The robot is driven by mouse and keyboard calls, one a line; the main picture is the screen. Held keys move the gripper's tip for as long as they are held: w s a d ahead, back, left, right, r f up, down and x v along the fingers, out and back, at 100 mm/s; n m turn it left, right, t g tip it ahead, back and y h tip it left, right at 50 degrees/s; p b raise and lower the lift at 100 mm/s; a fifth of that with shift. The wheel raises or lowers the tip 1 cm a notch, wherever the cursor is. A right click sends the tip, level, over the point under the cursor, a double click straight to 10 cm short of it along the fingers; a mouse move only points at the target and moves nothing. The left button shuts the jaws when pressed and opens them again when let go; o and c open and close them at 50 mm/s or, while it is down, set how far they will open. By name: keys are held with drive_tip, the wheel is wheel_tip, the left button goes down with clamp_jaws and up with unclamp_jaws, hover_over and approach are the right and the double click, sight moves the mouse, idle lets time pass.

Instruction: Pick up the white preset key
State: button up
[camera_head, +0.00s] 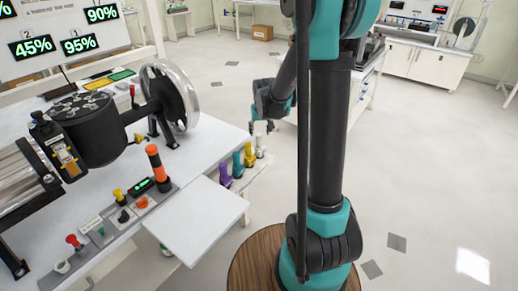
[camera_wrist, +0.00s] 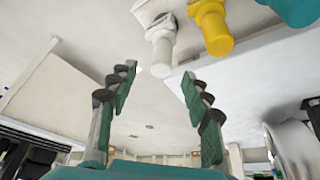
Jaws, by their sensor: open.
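The white preset key (camera_head: 260,147) stands at the far right end of a row of coloured keys on a small ledge at the table's right side. In the wrist view, the white key (camera_wrist: 162,48) shows at the top centre, with its narrow end pointing down in the picture toward the gap between my fingertips. My gripper (camera_head: 261,127) hangs just above and near the white key in the head view. In the wrist view my gripper (camera_wrist: 158,76) has its two fingers apart with nothing held between them. Whether a finger touches the key is unclear.
A yellow key (camera_head: 249,156) stands close beside the white one, then a teal key (camera_head: 238,166) and a purple key (camera_head: 224,176). The yellow key (camera_wrist: 213,32) also shows in the wrist view. A flat white panel (camera_head: 195,220) lies nearer. Open floor lies right of the ledge.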

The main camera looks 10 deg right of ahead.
sight(259, 136)
drive_tip(key=shift+x, duration=2.9)
drive_tip(key=shift+s+a, duration=0.1)
clamp_jaws()
